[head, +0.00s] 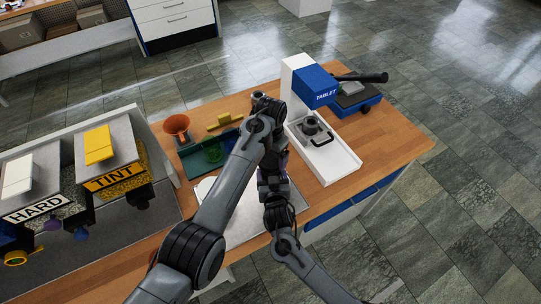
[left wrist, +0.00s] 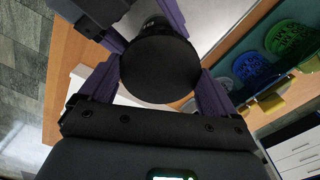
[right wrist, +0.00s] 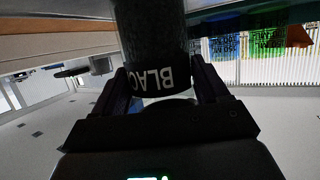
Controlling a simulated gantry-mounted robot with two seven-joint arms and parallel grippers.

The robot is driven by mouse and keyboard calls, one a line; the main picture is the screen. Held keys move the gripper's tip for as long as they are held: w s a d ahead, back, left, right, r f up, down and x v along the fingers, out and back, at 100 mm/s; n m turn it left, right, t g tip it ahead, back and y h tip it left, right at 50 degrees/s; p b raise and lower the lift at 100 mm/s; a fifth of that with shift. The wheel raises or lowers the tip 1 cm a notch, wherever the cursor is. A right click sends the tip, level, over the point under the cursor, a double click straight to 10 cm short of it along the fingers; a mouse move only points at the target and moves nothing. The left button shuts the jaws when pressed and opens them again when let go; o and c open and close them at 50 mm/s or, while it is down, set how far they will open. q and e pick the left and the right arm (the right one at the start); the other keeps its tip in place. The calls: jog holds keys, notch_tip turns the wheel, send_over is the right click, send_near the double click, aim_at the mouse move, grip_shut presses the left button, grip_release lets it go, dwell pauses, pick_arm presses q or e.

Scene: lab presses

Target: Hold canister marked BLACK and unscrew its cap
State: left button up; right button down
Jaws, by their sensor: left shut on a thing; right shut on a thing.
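My left gripper (head: 279,157) (left wrist: 160,78) is shut on the round black cap (left wrist: 160,68), with purple fingers on either side of it in the left wrist view. My right gripper (right wrist: 160,88) is shut on the dark canister (right wrist: 158,76), whose white BLACK lettering appears upside down in the right wrist view. The two grippers are close together above the table's middle. Whether the cap has turned or loosened cannot be told.
The white and blue TABLET press (head: 318,90) stands to the right on the wooden table (head: 395,150). An orange funnel (head: 177,126) and green holder (head: 207,157) are behind left. HARD (head: 38,207) and TINT (head: 115,177) dispensers stand at left.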

aim_at(271, 158)
pick_arm(q)
jog(key=shift+r, duration=2)
pick_arm(e)
jog(key=shift+c, duration=0.2)
grip_release()
jog(key=shift+o, duration=0.2)
jog(key=shift+s, duration=0.1)
